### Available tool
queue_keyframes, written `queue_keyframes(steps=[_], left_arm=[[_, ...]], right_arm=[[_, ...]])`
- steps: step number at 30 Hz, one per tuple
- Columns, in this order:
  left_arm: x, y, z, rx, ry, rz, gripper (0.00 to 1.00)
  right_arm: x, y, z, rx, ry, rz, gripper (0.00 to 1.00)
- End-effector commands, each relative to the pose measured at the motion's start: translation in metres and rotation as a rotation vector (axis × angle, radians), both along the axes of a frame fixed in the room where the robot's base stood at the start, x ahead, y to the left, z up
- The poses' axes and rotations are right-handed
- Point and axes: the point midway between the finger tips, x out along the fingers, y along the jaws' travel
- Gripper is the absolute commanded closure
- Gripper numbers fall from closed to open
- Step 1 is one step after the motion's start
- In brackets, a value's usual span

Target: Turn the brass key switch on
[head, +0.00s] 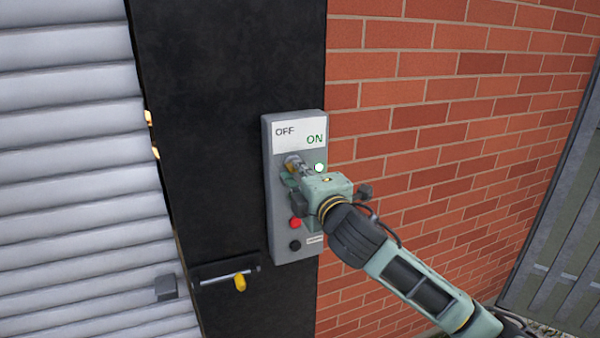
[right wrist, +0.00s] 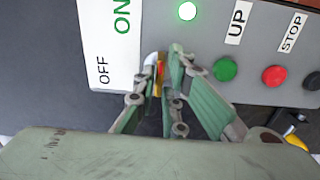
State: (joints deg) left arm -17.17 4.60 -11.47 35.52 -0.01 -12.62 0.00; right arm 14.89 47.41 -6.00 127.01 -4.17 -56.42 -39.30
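The brass key switch (head: 291,162) is on the grey control box (head: 283,250), under the OFF/ON label (head: 299,131). In the right wrist view a yellow-brass strip of the key (right wrist: 159,78) shows between the fingers; the rest is hidden by them. My right gripper (head: 299,168) is at the box face, its fingertips (right wrist: 164,68) closed around the key. A lamp (head: 319,168) beside the key, near ON, is lit; it glows green in the right wrist view (right wrist: 187,11). My left gripper is not in view.
Below the key are a green UP button (right wrist: 225,69), a red STOP button (head: 296,224) and a black button (head: 295,246). A grey roller shutter (head: 70,150) with a bolt and yellow padlock (head: 240,283) is left; a brick wall (head: 430,130) is right.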

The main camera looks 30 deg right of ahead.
Motion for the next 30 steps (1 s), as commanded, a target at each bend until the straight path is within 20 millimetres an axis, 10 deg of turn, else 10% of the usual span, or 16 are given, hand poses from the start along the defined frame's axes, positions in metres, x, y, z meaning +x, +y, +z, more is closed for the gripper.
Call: queue_keyframes(steps=[14,30], left_arm=[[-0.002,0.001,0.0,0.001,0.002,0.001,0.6],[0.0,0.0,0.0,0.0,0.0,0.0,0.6]], right_arm=[[-0.002,0.001,0.0,-0.003,0.0,0.001,0.74],[-0.068,0.015,-0.001,-0.003,0.002,0.0,0.74]])
